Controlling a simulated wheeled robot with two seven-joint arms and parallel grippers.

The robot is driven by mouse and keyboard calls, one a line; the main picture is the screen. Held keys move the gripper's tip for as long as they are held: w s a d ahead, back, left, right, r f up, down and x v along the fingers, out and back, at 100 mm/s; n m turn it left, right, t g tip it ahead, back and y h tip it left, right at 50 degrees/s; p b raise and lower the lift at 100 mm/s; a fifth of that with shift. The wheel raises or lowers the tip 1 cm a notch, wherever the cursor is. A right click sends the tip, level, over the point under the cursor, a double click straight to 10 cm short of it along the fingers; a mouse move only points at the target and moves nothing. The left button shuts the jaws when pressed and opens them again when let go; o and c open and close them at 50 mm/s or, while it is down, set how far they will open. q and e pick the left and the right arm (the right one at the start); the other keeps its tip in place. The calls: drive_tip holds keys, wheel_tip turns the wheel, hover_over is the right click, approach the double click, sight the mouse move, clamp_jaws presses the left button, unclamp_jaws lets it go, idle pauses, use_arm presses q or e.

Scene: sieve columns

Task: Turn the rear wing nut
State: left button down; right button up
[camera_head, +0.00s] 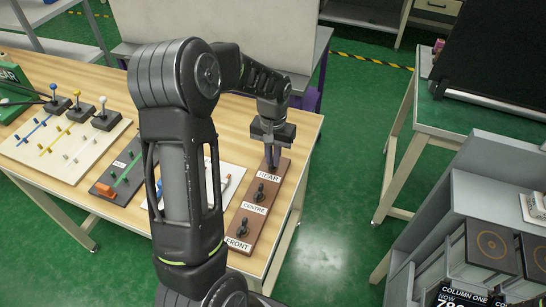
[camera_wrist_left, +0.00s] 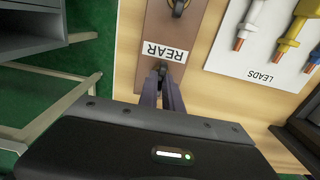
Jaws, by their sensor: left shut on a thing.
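A brown board (camera_head: 247,219) lies along the right edge of the wooden table, with white labels REAR, CENTRE and FRONT. My left gripper (camera_head: 271,164) is at the board's far end, pointing down just beyond the REAR label. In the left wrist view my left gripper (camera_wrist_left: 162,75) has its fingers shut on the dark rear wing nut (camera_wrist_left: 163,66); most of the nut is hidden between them. The centre wing nut (camera_head: 259,196) and the front wing nut (camera_head: 243,228) stand free on the board. My right gripper is not in view.
A white LEADS panel (camera_wrist_left: 268,73) with coloured plugs lies beside the board. Further left are a dark slider panel (camera_head: 118,178) and a white panel with joysticks (camera_head: 66,142). Right of the table is open green floor (camera_head: 345,190), then a grey shelf unit (camera_head: 500,195).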

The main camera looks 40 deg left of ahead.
use_arm(q)
drive_tip(key=c, duration=1.5)
unclamp_jaws()
drive_tip(key=shift+r, duration=0.1)
wheel_tip(320, 180, up, 8)
drive_tip(key=shift+f+b, duration=0.2)
drive_tip(key=shift+b, duration=0.2)
